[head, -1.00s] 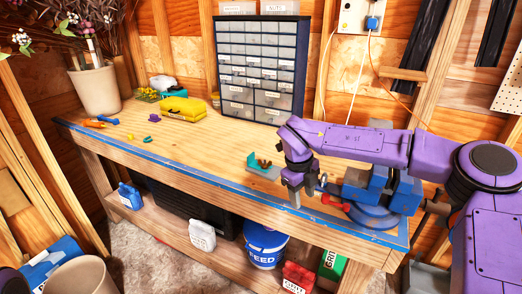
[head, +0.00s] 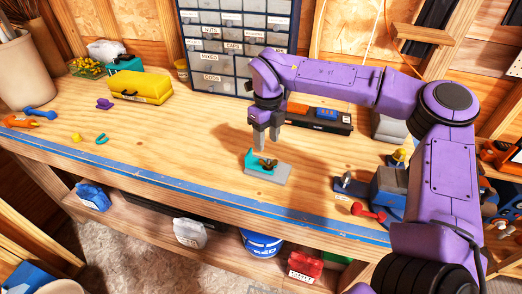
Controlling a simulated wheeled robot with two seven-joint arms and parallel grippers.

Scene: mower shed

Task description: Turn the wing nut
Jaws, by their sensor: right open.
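A small fixture, a grey base plate (head: 277,176) with a teal bracket (head: 250,161), lies on the workbench in the middle of the head view. A small dark brown piece, which looks like the wing nut (head: 268,163), sits on it beside the bracket. My right gripper (head: 267,145) points down just above and behind the fixture. Its two grey fingers are apart with nothing between them. The fingertips appear clear of the wing nut, though the exact gap is hard to judge. My left gripper is not in view.
On the workbench (head: 180,140), a long dark box (head: 325,118) lies behind the fixture. A vise (head: 388,190) with a red-ended handle is to the right. A yellow case (head: 141,88) and a drawer cabinet (head: 235,45) stand further back.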

